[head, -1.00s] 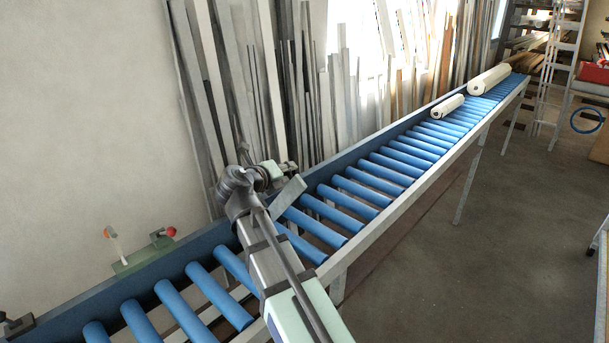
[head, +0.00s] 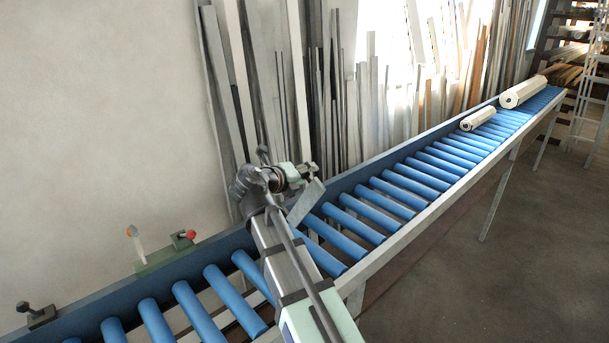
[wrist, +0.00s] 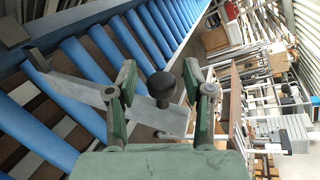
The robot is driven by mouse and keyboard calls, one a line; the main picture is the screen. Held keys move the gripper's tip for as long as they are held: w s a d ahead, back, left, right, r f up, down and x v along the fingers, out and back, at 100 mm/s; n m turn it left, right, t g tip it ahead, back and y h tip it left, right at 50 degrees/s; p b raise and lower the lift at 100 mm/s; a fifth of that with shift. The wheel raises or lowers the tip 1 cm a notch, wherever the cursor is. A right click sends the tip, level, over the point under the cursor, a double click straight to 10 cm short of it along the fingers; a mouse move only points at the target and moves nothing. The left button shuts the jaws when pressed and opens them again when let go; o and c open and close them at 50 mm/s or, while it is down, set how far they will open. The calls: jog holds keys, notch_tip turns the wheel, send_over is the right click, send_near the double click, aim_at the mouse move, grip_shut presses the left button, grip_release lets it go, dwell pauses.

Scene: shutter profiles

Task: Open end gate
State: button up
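The end gate (wrist: 85,92) shows in the wrist view as a flat grey metal bar lying across the blue rollers, with a round black knob (wrist: 163,86) on it. My gripper (wrist: 160,76) is open, its two green-grey fingers on either side of the knob. A gap seems to show between each fingertip and the knob; I cannot tell the height difference. In the head view my gripper (head: 290,176) is at the conveyor's far side rail, beside a tilted grey plate (head: 306,202) that looks like part of the gate. The knob is not discernible there.
The roller conveyor (head: 420,205) runs to the back right, carrying two cream rolls (head: 478,119) at its far end. A green bracket with a red knob (head: 190,235) and a dark clamp (head: 37,315) sit along the far rail. Upright profiles (head: 285,80) lean against the wall behind.

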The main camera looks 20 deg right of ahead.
jog(key=v, duration=1.2)
